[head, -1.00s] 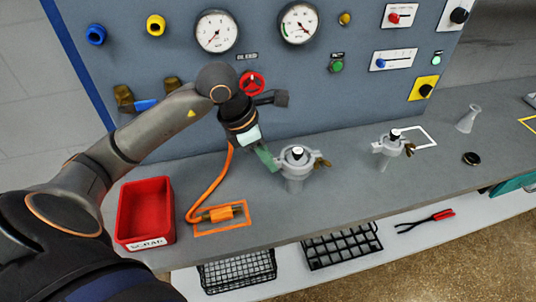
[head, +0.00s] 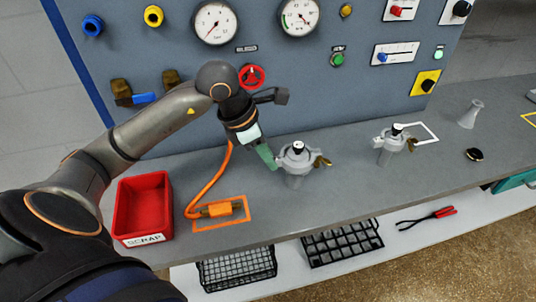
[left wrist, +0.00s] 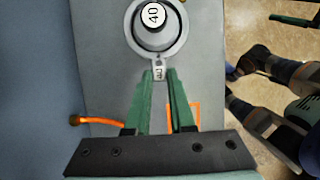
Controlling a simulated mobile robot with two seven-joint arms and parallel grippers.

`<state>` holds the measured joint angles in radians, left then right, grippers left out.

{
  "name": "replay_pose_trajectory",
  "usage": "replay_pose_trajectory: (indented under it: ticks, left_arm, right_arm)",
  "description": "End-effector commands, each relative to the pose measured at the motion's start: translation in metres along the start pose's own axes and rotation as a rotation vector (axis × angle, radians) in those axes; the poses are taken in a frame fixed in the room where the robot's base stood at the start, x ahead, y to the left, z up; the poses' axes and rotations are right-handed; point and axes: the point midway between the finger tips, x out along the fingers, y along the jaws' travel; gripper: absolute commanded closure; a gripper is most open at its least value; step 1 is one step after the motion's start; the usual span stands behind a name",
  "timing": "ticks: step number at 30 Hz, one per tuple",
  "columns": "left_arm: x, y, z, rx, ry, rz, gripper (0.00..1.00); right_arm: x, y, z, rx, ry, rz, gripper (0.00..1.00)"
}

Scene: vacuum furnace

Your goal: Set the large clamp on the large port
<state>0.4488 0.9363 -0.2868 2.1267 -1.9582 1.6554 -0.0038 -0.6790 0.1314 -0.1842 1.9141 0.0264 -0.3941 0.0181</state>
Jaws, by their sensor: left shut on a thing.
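The large clamp (head: 300,160), a grey ring with a brass wing nut on its right, sits around the top of the large port (head: 295,181) on the bench. In the left wrist view the clamp ring (left wrist: 183,43) surrounds a cap marked 40 (left wrist: 153,15). My left gripper (head: 272,164) is shut on the clamp's small labelled tab; its green fingertips (left wrist: 159,76) lie on either side of the tab. Whether the ring is fully seated cannot be told. My right gripper is not in view.
A second port with a clamp (head: 396,145) stands to the right. A red scrap bin (head: 145,208) and an orange hose (head: 210,188) are at left. A grey cone (head: 470,114) and a dark disc (head: 474,154) are at right. The gauge panel (head: 300,80) rises behind.

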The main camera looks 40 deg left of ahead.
Motion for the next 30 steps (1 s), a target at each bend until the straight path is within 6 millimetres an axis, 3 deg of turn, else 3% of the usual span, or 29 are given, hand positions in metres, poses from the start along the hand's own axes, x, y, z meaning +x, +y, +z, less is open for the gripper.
replay_pose_trajectory:
  ticks: [1, 2, 10, 20, 23, 30]
  left_arm:
    - [0.001, 0.000, 0.000, 0.000, 0.000, 0.000, 1.00]
    - [0.000, 0.000, 0.000, 0.000, 0.000, 0.000, 0.75]
    - [0.000, 0.000, 0.000, 0.000, 0.001, 0.000, 0.45]
    - [-0.003, 0.000, 0.000, 0.000, 0.001, 0.001, 0.43]
    - [-0.014, 0.001, 0.000, -0.001, 0.000, 0.003, 0.43]
    - [-0.065, 0.002, 0.000, 0.000, -0.002, 0.007, 0.43]
  right_arm:
    - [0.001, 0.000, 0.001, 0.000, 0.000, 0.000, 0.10]
    - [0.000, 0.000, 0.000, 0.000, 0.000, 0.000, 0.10]
    - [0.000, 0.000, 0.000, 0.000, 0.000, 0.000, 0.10]
    - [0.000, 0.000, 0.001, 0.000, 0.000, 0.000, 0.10]
    - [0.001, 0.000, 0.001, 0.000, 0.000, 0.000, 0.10]
    - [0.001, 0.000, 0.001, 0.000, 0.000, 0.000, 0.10]
